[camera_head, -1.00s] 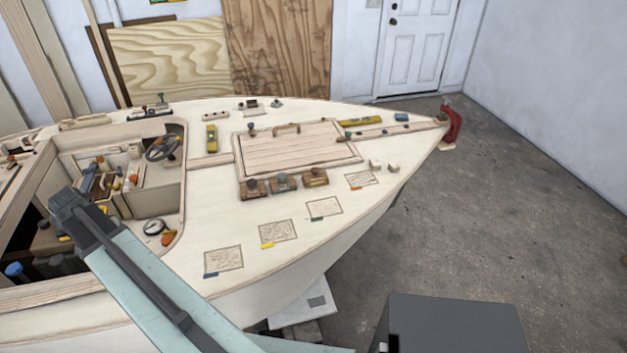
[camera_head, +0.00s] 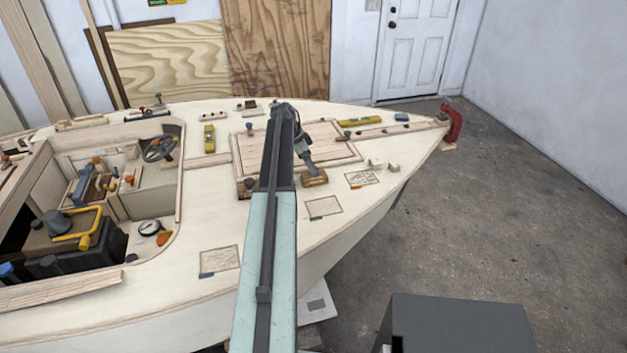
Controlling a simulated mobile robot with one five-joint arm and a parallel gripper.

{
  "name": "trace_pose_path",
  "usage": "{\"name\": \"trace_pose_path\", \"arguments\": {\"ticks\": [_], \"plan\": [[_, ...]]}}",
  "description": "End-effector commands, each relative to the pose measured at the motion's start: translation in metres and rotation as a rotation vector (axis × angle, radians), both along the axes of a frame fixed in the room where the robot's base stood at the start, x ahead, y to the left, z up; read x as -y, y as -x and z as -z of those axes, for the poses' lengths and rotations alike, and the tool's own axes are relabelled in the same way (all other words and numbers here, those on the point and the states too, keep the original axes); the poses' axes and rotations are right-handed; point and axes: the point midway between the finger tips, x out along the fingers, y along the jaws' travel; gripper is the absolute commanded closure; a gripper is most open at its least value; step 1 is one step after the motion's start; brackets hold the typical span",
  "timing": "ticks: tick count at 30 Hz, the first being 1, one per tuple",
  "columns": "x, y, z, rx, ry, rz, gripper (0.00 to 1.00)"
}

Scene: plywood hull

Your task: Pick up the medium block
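In the head view, a tan-brown block (camera_head: 316,181) sits on the pale plywood deck just in front of the raised hatch panel. My gripper (camera_head: 312,172) points down at this block from above, its tip at or very near the block's top. Whether it touches, and whether the fingers are open or shut, is too small to tell. Another brown block (camera_head: 244,190) sits farther left, partly covered by my arm. The middle block of the row is hidden behind my arm. The frames do not make clear which block is the medium one.
The hatch panel (camera_head: 232,155) lies behind the blocks. Outlined deck patches (camera_head: 323,207) lie in front. Left is an open cockpit with a steering wheel (camera_head: 160,149) and a yellow-handled tool (camera_head: 85,232). A yellow level (camera_head: 358,122) lies towards the bow.

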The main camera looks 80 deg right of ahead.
Motion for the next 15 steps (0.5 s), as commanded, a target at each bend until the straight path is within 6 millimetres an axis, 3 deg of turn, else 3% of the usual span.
{"name": "trace_pose_path", "arguments": {"ticks": [1,8,15], "plan": [[0.001,0.002,0.012,0.000,0.000,0.000,0.15],[0.002,0.006,0.019,0.000,0.000,-0.001,0.15],[0.007,0.022,0.057,0.001,-0.001,-0.003,0.15]]}}
